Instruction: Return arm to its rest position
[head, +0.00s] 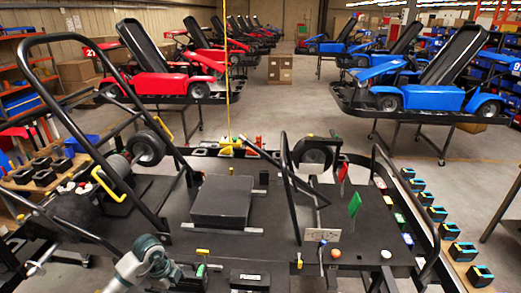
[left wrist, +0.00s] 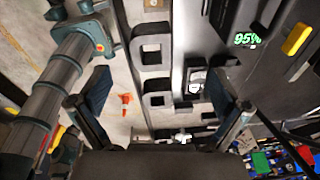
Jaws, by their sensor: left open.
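My left arm (head: 145,265) comes in at the bottom left of the head view, low over the front of the black kart frame. Its gripper is hard to make out there. In the left wrist view my left gripper (left wrist: 158,85) is open, its two dark fingers wide apart with nothing held between them. Beyond the fingers lie black frame parts (left wrist: 152,52) and pale floor.
The black kart frame (head: 150,205) fills the near area, with a black box (head: 222,205), a green flag (head: 354,203) and upright tubes. Black blocks (head: 462,250) line the right edge. Red karts (head: 165,84) and blue karts (head: 405,100) stand behind an open aisle.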

